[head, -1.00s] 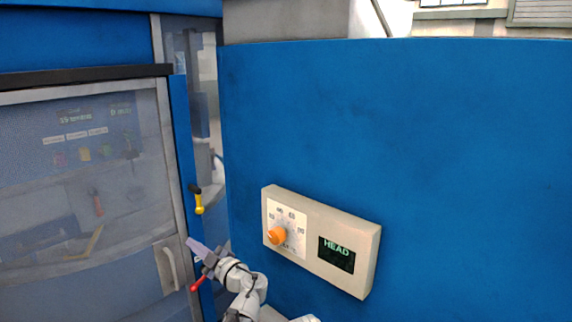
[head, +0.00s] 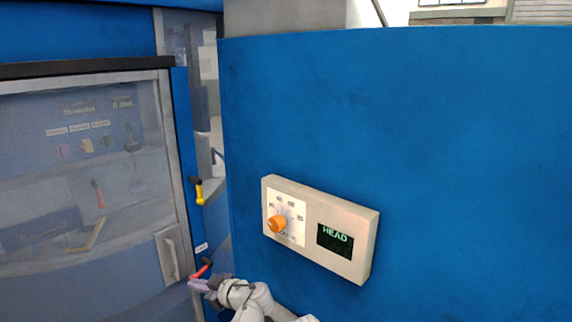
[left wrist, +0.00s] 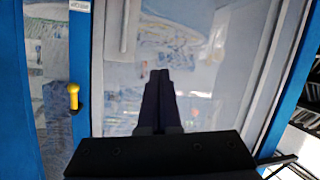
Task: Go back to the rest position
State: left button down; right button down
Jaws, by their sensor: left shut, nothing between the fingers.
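My left gripper (head: 201,285) is low in the head view, in front of the blue frame at the right edge of the glass door. It is shut with nothing between its fingers. In the left wrist view its dark fingers (left wrist: 160,90) are together and point at the glass door (left wrist: 190,50). In the head view the gripper overlaps a red handle (head: 201,271); I cannot tell whether they touch. My right gripper is not in view.
A beige control box (head: 320,210) with an orange knob (head: 277,224) and a display reading HEAD is on the blue panel (head: 420,120). A yellow handle (head: 198,192) is on the door frame. The glass door (head: 80,200) has a grey handle (head: 171,258).

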pick_arm(q)
jog(key=s+d+f+m+g+h+b, duration=0.5)
jog(key=s+d+f+m+h, duration=0.6)
jog(key=s+d+f+m, duration=0.7)
notch_tip(320, 180, down, 3)
jog(key=s+g, duration=0.2)
jog(key=shift+s+f+g, duration=0.15)
jog(key=shift+s+g, duration=0.05)
jog(key=shift+g, duration=0.2)
